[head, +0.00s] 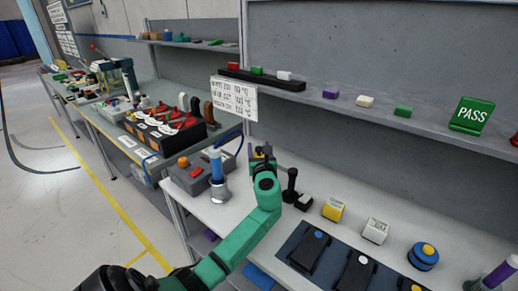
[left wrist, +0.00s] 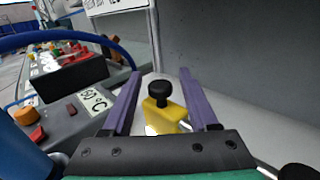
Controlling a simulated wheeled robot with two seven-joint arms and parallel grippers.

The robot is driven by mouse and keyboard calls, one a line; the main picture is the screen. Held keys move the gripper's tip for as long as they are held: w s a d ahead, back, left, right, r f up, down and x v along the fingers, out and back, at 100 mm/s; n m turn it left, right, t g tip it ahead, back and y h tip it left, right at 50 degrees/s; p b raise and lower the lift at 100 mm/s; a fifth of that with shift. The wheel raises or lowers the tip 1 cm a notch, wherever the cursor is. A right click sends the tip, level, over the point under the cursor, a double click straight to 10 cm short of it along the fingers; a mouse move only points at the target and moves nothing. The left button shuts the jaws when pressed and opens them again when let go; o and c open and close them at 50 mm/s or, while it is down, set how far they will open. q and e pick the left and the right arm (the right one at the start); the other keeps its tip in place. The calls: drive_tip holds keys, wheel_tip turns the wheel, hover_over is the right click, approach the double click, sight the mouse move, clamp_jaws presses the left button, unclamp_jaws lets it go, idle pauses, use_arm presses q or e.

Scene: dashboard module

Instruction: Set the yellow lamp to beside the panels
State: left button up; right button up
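A yellow block with a round black knob (left wrist: 163,112) stands between my left gripper's fingers in the left wrist view. In the head view my gripper mostly hides it. My left gripper (head: 262,152) is at the back of the white bench; its two purple fingers (left wrist: 160,80) are apart, with gaps beside the block. A yellow cube with a pale label (head: 333,209) sits on the bench to the right. I cannot tell which of these two is the lamp. Dark panels with buttons (head: 310,250) lie on a blue-grey mat at the front. My right gripper is not in view.
A blue-and-white cylinder (head: 217,170) and a grey box with an orange button (head: 188,168) stand left of my gripper. A black joystick (head: 291,186) stands to its right. Farther right are a white cube (head: 375,231) and a blue round button (head: 423,256). A grey wall rises behind.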

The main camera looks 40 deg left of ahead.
use_arm(q)
clamp_jaws()
idle(1.2)
